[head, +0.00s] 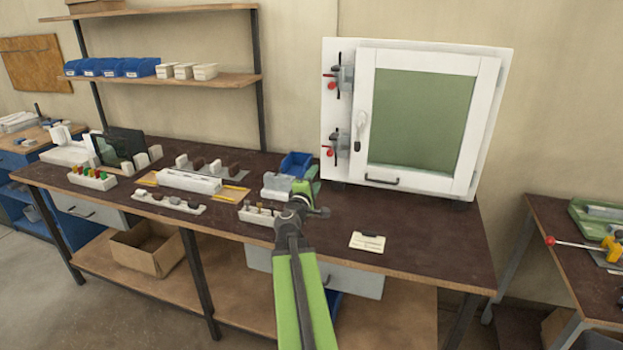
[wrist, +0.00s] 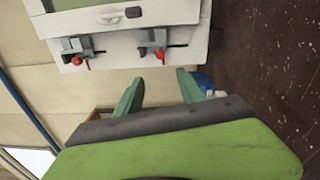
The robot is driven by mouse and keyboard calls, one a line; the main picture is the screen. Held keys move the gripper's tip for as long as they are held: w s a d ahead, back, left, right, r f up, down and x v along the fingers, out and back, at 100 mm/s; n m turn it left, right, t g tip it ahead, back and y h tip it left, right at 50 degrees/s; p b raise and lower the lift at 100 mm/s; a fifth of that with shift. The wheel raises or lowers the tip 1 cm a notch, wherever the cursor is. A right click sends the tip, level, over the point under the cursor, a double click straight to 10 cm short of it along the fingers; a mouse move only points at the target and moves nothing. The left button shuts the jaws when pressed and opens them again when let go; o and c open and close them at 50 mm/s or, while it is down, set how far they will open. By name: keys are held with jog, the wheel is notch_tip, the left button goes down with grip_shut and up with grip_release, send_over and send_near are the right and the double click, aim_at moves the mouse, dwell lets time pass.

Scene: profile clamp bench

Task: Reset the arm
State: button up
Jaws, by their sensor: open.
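My green arm reaches over the dark workbench (head: 410,225) in the head view. My gripper (head: 308,180) is above the bench's middle, near a blue bin, with its tips partly hidden by the wrist. In the wrist view my gripper (wrist: 158,92) shows two green fingers spread apart, with nothing between them. The white cabinet (head: 490,110) with a green window stands at the back right of the bench. Its two clamps with red tips show on its left side, and also in the wrist view, beyond my fingers. My fingers look clear of the cabinet.
A blue bin (head: 297,163) stands close behind my gripper. Trays and small parts, including a white box (head: 190,181), fill the bench's left half. A white card (head: 367,242) lies near the front edge. A right-hand table (head: 560,235) holds a green tray. Bench space before the cabinet is mostly clear.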

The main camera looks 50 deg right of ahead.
jog(key=w+a+r+n+t+y+p, duration=0.2)
jog(key=w+a+t, duration=0.2)
jog(key=w+a, duration=0.75)
jog(key=w+a+f+m+y+p, duration=0.15)
jog(key=w+a, duration=0.35)
jog(key=a, duration=0.5)
jog(key=w+a+f+m+y+p, duration=0.1)
jog(key=w+a+f+y, duration=0.3)
jog(key=a, duration=0.6)
jog(key=s+a+f+m+g+y+p, duration=0.1)
jog(key=a+f+m+g+y, duration=0.1)
jog(key=a+f, duration=0.5)
jog(key=s+a+f+m+g+y, duration=0.1)
jog(key=s+a+f+g+y, duration=0.15)
jog(key=a, duration=0.85)
jog(key=s+a+f+m+g+y, duration=0.2)
jog(key=s+a+f+g+y, duration=0.3)
jog(key=s+a, duration=0.5)
jog(key=shift+s+a+f, duration=0.2)
jog(key=shift+a+f, duration=0.25)
jog(key=shift+a, duration=0.5)
jog(key=shift+c, duration=1.1)
jog(key=shift+d, duration=0.1)
